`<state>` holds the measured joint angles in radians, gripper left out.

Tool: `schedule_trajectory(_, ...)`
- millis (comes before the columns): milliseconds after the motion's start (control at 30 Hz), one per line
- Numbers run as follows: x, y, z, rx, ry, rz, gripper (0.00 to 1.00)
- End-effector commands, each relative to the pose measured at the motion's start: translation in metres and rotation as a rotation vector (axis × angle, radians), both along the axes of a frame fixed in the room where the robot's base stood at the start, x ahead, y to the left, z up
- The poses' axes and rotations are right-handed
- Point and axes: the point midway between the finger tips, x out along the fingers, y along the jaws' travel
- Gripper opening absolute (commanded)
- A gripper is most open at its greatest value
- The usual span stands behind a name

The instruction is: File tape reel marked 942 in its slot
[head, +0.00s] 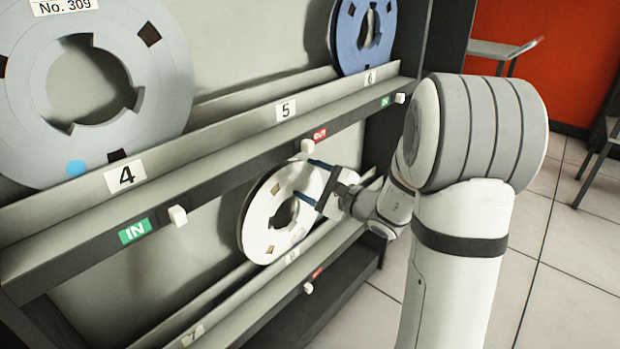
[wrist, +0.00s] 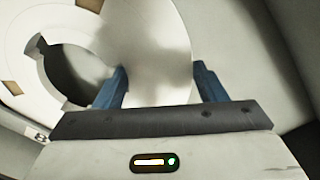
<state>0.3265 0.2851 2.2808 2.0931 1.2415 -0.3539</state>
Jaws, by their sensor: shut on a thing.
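A white tape reel (head: 257,222) stands upright at the lower shelf, by the slot with label 8 (head: 292,257); that label also shows in the wrist view (wrist: 40,135). My gripper (head: 312,182) is shut on the reel's right side, its blue fingers on the reel. In the wrist view the fingers (wrist: 160,85) straddle the pale reel (wrist: 18,60), its dark hub hole to the left. No number on this reel is readable, so I cannot tell if it is 942. I cannot tell whether its lower edge rests on the shelf.
A grey reel marked No. 309 (head: 165,85) stands in slot 4 above. A blue reel (head: 347,35) stands in slot 6. Slot 5 (head: 286,110) is empty. The upper shelf's front rail, with a white knob (head: 308,146) and red OUT tag (head: 320,134), runs just above my gripper.

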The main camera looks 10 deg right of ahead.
Motion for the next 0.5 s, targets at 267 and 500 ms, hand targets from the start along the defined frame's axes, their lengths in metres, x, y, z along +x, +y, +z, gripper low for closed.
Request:
schedule_trajectory(267,0.000,0.000,-0.005,0.002,-0.002,0.000,0.24)
schedule_trajectory(500,0.000,0.000,-0.010,0.002,-0.003,0.001,0.24)
